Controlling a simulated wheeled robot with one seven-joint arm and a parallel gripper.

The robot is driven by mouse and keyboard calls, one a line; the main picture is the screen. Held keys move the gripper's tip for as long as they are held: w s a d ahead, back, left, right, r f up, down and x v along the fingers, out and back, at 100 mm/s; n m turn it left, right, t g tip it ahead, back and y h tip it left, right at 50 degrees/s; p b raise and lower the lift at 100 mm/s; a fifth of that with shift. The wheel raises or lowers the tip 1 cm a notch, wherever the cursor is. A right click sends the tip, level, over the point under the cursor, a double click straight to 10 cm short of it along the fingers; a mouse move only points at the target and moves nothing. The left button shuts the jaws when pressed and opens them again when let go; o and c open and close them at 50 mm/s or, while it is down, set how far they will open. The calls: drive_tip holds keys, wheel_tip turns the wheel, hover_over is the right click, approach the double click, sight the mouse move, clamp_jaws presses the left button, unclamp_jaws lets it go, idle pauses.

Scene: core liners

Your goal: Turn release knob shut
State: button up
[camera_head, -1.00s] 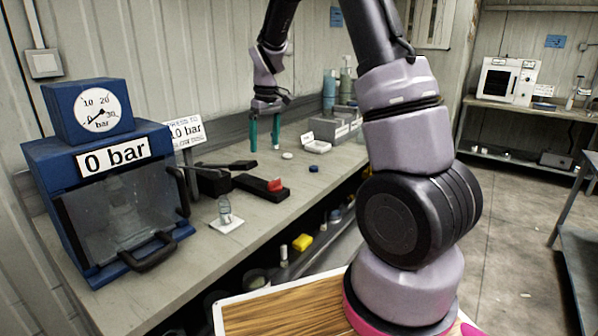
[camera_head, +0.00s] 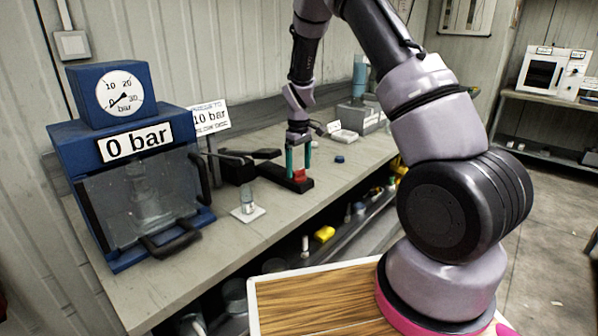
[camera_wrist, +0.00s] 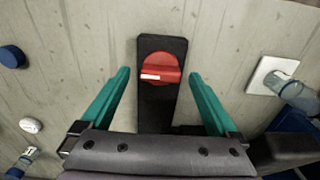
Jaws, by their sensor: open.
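The red release knob (camera_wrist: 160,68) sits on a black base block (camera_wrist: 157,110) on the bench. A white mark shows on the knob's left part in the wrist view. In the head view the red knob (camera_head: 299,175) is partly covered by my gripper. My gripper (camera_wrist: 158,75) is open above the block, its teal fingers on either side of the knob with a gap at each side. In the head view my gripper (camera_head: 298,160) points down at the block. Whether the fingertips reach the knob's height is unclear.
A blue press (camera_head: 125,190) reading 0 bar stands left, with a gauge (camera_head: 120,92) on top. A black lever (camera_head: 228,156) lies just left of the knob block. A small glass vial (camera_head: 248,198) stands on a white pad (camera_wrist: 262,75). A blue cap (camera_wrist: 12,56) lies nearby.

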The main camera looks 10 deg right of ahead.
drive_tip(key=shift+f, duration=1)
drive_tip(key=shift+c, duration=0.3)
drive_tip(key=c, duration=1.3)
